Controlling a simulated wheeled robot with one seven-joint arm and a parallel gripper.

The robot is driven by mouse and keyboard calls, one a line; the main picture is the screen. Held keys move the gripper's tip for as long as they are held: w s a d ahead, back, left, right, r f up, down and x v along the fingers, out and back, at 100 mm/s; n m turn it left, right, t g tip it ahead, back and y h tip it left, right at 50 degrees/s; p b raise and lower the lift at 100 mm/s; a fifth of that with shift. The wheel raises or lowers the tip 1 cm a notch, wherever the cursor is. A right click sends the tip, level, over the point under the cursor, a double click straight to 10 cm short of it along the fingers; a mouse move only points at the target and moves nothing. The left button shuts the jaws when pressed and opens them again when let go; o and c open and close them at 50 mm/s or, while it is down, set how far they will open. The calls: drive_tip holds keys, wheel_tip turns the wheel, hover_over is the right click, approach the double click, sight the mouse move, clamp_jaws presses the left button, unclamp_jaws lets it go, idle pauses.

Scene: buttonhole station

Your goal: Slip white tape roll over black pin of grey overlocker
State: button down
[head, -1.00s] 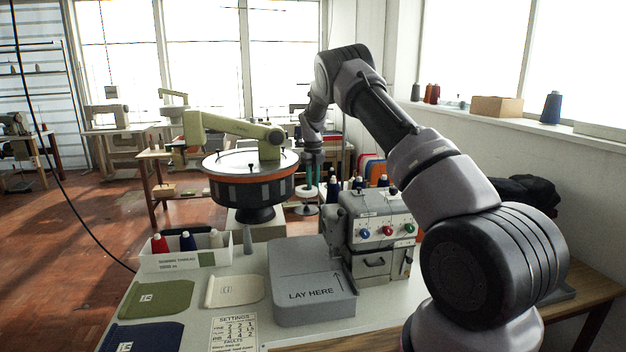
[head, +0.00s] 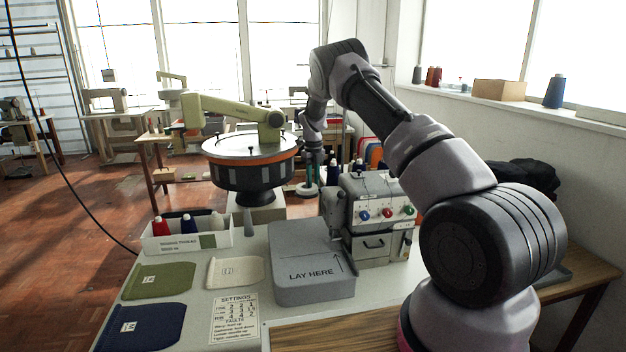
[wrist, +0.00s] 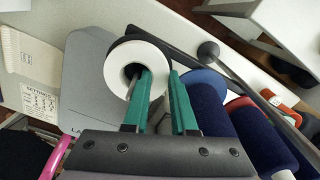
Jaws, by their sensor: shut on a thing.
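The white tape roll (wrist: 117,66) shows in the wrist view at the fingertips. My gripper (wrist: 162,82) has green fingers and is shut on the roll's wall, one finger in its hole and one outside. A dark rounded shape shows behind the roll in the wrist view. I cannot make out the black pin or whether the roll touches it.
Dark blue cones (wrist: 205,108) stand close right of the fingers in the wrist view. A dark bar slants past them. A grey "LAY HERE" block (head: 308,290) sits left of the overlocker. A thread box (head: 187,241) and a round drum machine (head: 250,176) stand farther left.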

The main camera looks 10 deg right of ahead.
drive_tip(key=shift+f, duration=0.15)
drive_tip(key=c, duration=0.6)
unclamp_jaws()
drive_tip(key=shift+c, duration=0.2)
drive_tip(key=shift+a, duration=0.15)
